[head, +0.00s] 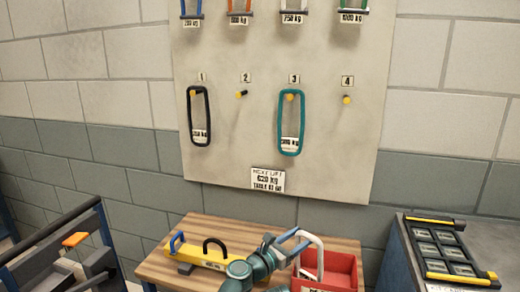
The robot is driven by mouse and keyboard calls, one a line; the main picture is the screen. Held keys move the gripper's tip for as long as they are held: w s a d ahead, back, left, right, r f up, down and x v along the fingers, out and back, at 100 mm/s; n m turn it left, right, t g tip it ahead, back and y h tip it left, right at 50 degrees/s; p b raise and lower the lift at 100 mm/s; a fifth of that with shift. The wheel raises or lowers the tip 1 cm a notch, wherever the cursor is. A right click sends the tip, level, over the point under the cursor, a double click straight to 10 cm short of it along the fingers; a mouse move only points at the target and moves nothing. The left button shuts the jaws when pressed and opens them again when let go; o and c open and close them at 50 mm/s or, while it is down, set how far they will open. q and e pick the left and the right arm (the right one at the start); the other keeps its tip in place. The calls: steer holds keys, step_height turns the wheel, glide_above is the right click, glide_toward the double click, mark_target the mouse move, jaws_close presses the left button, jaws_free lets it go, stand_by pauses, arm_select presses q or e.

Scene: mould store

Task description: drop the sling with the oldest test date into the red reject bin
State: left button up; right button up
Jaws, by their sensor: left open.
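On the wall board, a black sling (206,120) hangs from peg 1 and a teal sling (281,125) from peg 3. Each has a white tag whose small print I cannot read as a date. Pegs 2 (240,95) and 4 (347,99) are bare. The red bin (340,271) stands on the wooden table. A white arched loop (319,247) stands at the bin's left side; I cannot tell whether it is inside. My left gripper (287,246) is open, just left of the bin and close to the loop. My right gripper is out of view.
A yellow bar (207,256) with a blue and a black arch lies left on the table (250,225). A sign (267,180) is low on the board (230,45), with several coloured shackles above. A dark cart stands left, a bench with a tray (440,243) right.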

arm_select(q)
steer(key=v, duration=0.7)
steer(key=shift+s, duration=0.15)
steer(key=shift+a, duration=0.1)
